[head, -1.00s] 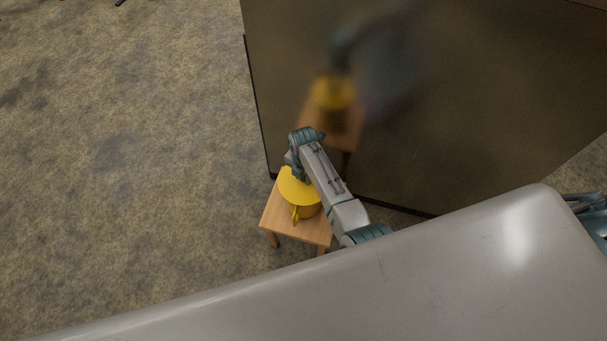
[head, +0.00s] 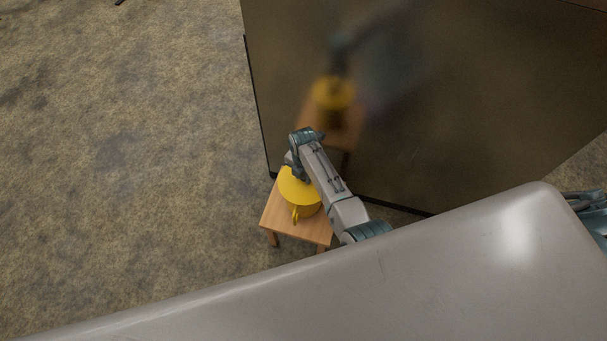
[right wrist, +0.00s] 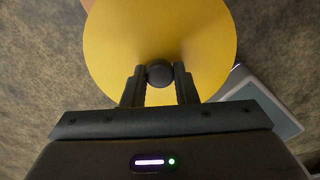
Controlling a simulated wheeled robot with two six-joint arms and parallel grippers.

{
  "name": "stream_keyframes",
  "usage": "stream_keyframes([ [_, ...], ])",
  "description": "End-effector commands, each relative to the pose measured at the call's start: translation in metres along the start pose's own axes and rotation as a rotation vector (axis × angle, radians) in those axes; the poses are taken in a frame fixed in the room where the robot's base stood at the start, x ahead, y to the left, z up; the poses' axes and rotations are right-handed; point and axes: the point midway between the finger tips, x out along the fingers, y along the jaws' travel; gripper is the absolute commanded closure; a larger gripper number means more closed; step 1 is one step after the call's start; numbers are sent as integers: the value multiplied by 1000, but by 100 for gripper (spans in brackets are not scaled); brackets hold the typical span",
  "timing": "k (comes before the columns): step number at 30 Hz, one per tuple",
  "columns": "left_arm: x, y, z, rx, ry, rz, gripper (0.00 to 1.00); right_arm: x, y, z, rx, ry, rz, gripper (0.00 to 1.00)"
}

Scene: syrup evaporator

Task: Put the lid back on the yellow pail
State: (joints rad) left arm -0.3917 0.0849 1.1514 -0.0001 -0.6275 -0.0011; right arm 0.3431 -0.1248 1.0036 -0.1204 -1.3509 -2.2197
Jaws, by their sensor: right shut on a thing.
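The round yellow lid (head: 292,190) is over the pail's top and looks roughly level. I cannot tell whether it touches the rim. In the right wrist view the lid (right wrist: 160,30) fills the upper middle and hides the pail. My right gripper (right wrist: 159,78) is shut on the lid's dark round knob (right wrist: 160,73). In the head view its fingers are hidden under the wrist. My left gripper is not in view.
The wooden stool (head: 275,219) has a little bare top at its left and front. A large, dark, reflective panel (head: 480,100) stands right behind it and mirrors the arm and pail. Open mottled floor (head: 130,180) lies to the left.

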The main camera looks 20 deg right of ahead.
Motion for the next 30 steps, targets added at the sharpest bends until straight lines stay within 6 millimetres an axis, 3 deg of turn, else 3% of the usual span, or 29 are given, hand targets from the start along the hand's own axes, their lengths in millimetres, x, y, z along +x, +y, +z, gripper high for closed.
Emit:
stream_keyframes([
  [30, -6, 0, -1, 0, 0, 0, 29, 1, 0, 0, 0, 0, 0, 98],
])
